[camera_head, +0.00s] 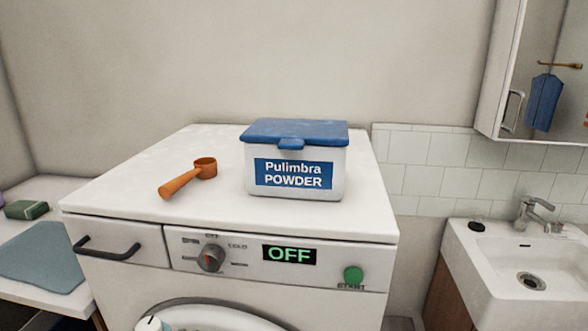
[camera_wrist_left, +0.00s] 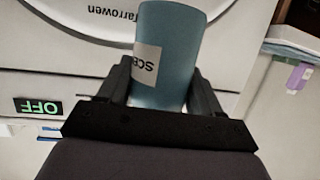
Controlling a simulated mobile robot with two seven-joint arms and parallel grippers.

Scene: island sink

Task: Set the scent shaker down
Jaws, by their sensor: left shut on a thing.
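The scent shaker (camera_wrist_left: 172,60) is a blue-grey cylinder with a pale label reading "SCE". In the left wrist view it stands between the two dark fingers of my left gripper (camera_wrist_left: 160,85), which is shut on it. In the head view a pale top with a dark spot, likely the shaker's (camera_head: 152,323), shows at the bottom edge, in front of the washing machine (camera_head: 120,200). The rest of it is cut off there. My right gripper is in neither view.
On the machine's top stand a blue-lidded powder box (camera_head: 292,184) and an orange scoop (camera_head: 180,186). The front left of the top is clear. A side table with a grey-blue cloth (camera_head: 45,258) and green block (camera_head: 27,209) is left. A sink (camera_head: 500,258) is right.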

